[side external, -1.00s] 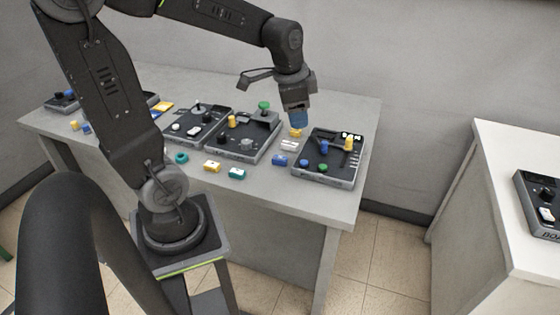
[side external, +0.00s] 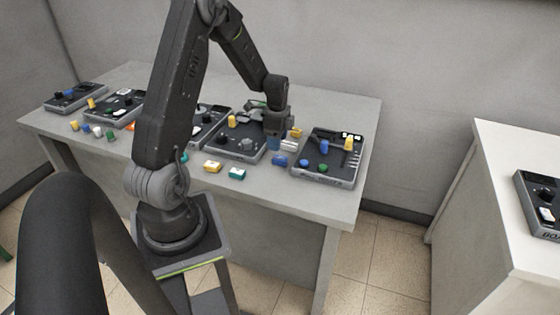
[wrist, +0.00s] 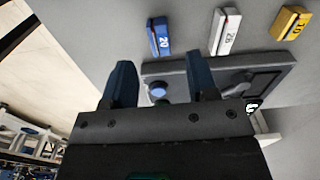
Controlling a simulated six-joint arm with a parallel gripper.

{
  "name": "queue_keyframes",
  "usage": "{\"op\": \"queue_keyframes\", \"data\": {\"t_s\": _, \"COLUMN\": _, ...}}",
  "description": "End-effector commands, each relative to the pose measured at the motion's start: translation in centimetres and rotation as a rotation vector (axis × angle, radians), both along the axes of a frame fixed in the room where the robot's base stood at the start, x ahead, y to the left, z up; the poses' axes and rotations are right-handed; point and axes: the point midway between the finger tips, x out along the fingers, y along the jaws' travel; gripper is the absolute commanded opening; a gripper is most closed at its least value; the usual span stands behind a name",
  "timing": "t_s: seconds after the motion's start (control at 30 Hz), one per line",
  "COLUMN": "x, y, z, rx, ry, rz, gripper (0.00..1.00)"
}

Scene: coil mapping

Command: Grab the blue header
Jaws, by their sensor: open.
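The blue header (side external: 280,160) lies on the table between two control boards, in front of the white header. In the wrist view the blue header (wrist: 159,36) is marked 20 and sits near the top, beyond my fingertips. My gripper (side external: 273,143) is low over the right edge of the middle board, just behind and left of the blue header in the side view. In the wrist view my gripper (wrist: 163,72) shows two blue fingers apart, with nothing held between them. I cannot tell their exact height above the board.
A white header (wrist: 225,32) marked 26 and a yellow header (wrist: 291,22) marked 10 lie in a row with the blue one. The middle board (side external: 232,150) and right board (side external: 318,178) flank them.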

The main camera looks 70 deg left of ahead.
Motion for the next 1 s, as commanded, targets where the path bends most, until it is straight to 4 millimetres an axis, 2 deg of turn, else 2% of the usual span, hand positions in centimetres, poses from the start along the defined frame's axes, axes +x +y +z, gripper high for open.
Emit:
{"op": "queue_keyframes", "data": {"t_s": 0.07, "x": 0.0, "y": -0.1, "z": -1.1, "rx": -0.001, "ry": 0.001, "rz": 0.0, "gripper": 0.53}}
{"op": "queue_keyframes", "data": {"t_s": 0.27, "x": 0.1, "y": -0.2, "z": -2.3, "rx": -0.001, "ry": 0.001, "rz": -0.001, "gripper": 0.53}}
{"op": "queue_keyframes", "data": {"t_s": 0.6, "x": 0.6, "y": -0.7, "z": -6.6, "rx": -0.001, "ry": 0.001, "rz": 0.0, "gripper": 0.53}}
{"op": "queue_keyframes", "data": {"t_s": 0.87, "x": 0.6, "y": -0.6, "z": -6.9, "rx": 0.001, "ry": -0.001, "rz": 0.0, "gripper": 0.53}}
{"op": "queue_keyframes", "data": {"t_s": 1.0, "x": 0.6, "y": -0.6, "z": -6.9, "rx": 0.001, "ry": -0.001, "rz": 0.0, "gripper": 0.43}}
